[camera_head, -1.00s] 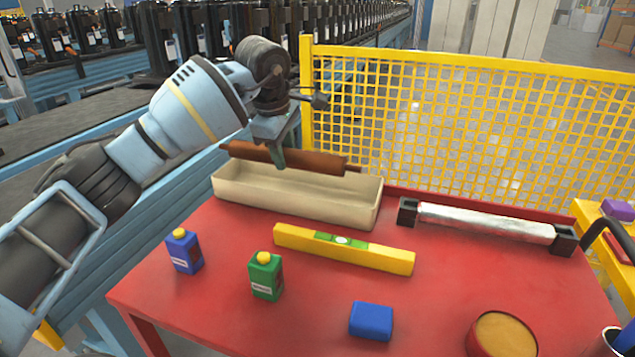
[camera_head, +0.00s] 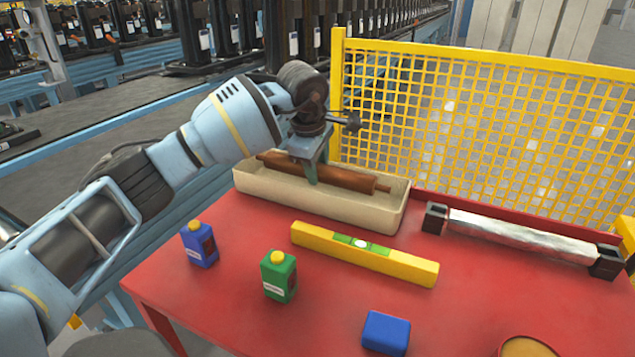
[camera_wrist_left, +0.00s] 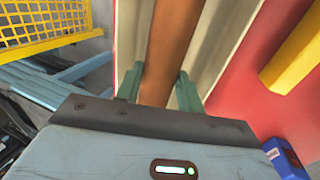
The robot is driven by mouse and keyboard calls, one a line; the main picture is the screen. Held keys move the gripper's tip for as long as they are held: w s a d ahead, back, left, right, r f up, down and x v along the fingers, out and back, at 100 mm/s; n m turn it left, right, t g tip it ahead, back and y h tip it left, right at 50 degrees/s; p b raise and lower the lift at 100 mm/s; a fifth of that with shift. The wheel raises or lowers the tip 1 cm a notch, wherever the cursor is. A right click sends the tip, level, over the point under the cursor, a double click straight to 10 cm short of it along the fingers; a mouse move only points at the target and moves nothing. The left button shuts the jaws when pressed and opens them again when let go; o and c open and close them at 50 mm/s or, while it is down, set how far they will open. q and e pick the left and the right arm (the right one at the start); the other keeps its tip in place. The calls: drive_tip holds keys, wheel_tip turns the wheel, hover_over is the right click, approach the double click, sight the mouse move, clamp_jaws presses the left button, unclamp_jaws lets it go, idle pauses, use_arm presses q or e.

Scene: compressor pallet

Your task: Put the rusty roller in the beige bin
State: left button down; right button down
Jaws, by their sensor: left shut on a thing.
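The rusty roller (camera_head: 345,178) is a brown cylinder with thin end pins, lying lengthwise in the opening of the beige bin (camera_head: 300,204). The bin is a long shallow box at the back left of the red table. My left gripper (camera_head: 313,172) is shut on the roller near its middle, from above. The left wrist view shows the roller (camera_wrist_left: 170,55) between the two green fingers (camera_wrist_left: 158,92), with the bin's pale inside (camera_wrist_left: 205,50) around it. I cannot tell whether the roller touches the bin floor. My right gripper is not in view.
A yellow level (camera_head: 395,264) lies in front of the bin. A blue bottle (camera_head: 199,244), a green bottle (camera_head: 279,277) and a blue box (camera_head: 386,333) stand nearer. A silver roller (camera_head: 520,237) lies at right. A yellow mesh fence (camera_head: 480,130) rises behind the table.

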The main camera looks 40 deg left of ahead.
use_arm(q)
drive_tip(key=shift+f, duration=1.8)
drive_tip(key=shift+f, duration=0.1)
drive_tip(key=c, duration=1.2)
unclamp_jaws()
drive_tip(key=shift+o, duration=0.2)
drive_tip(key=p+v, duration=0.1)
drive_tip(key=v, duration=1.1)
